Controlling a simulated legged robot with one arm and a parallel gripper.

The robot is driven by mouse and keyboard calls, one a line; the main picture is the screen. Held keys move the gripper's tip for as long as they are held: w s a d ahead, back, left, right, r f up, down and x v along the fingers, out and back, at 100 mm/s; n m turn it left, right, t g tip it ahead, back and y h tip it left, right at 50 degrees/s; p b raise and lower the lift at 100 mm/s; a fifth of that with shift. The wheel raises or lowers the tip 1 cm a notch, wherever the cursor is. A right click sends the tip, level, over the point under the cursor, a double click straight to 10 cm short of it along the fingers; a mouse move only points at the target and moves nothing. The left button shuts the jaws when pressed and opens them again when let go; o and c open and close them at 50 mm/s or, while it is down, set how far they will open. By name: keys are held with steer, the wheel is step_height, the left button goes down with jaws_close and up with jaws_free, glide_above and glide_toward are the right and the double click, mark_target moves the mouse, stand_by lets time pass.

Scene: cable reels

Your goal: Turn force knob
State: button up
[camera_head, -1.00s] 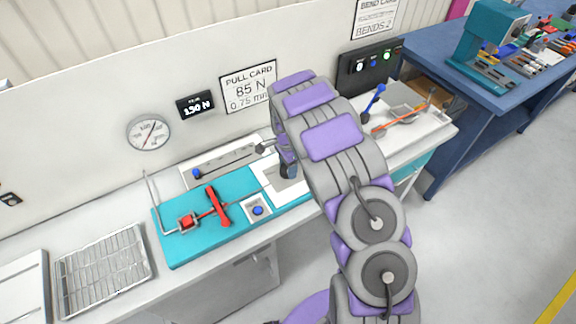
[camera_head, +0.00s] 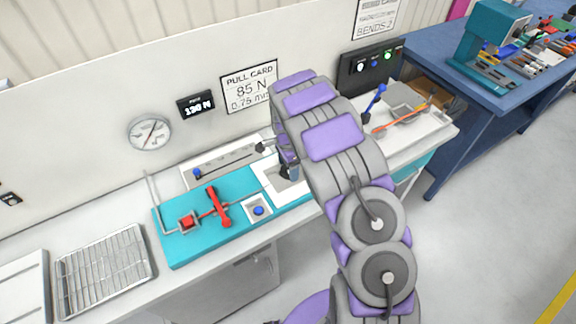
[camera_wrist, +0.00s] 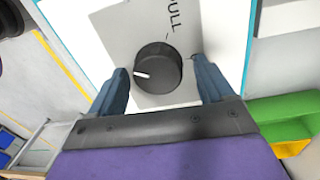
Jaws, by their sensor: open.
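The force knob (camera_wrist: 158,69) is a round black dial with a white pointer line, on a grey plate (camera_wrist: 117,27) marked "PULL". My gripper (camera_wrist: 162,80) is open, with one blue finger on each side of the knob and visible gaps between fingers and knob. In the head view my arm hides the knob, and my gripper (camera_head: 288,165) is partly seen at the right end of the teal fixture (camera_head: 185,246). The force display (camera_head: 196,105) appears to read 130 N. The pull card (camera_head: 249,87) reads 85 N, 0.75 mm.
The teal fixture carries a red clamp lever (camera_head: 218,206) and a blue button (camera_head: 258,210). A round gauge (camera_head: 149,133) hangs on the wall. A wire rack (camera_head: 104,270) lies at the left. A blue-handled lever (camera_head: 374,101) stands right of my arm.

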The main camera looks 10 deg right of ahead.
step_height(320, 180, up, 17)
steer(key=p, duration=0.2)
steer(key=shift+w, duration=0.45)
steer(key=shift+a+r, duration=0.1)
